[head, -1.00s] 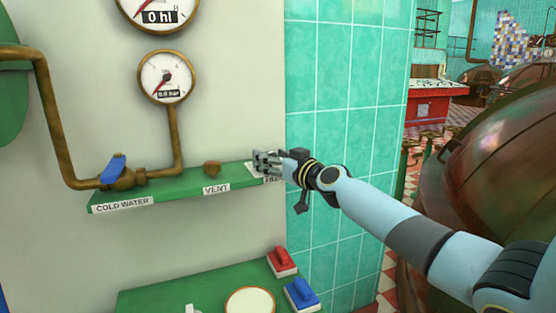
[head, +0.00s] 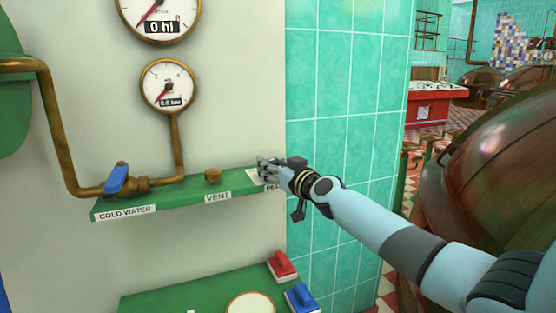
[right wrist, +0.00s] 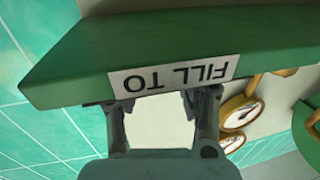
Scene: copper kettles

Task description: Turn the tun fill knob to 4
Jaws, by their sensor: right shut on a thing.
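My right gripper (head: 268,168) is at the right end of the green shelf (head: 160,200), above the FILL TO label (right wrist: 172,77). It is shut on the tun fill knob, which its fingers hide in the head view. In the right wrist view the label is upside down, and the fingertips (right wrist: 160,97) go out of sight behind the shelf edge. A pale plate (head: 253,177) shows beside the fingers; I cannot read any number on it. The upper gauge (head: 160,10) reads 0 hl. My left gripper is not in view.
On the same shelf are the brass vent knob (head: 213,176) and the blue-handled cold water valve (head: 117,178). A lower green panel carries a red switch (head: 281,265) and a blue switch (head: 301,297). A copper kettle (head: 500,180) stands at the right.

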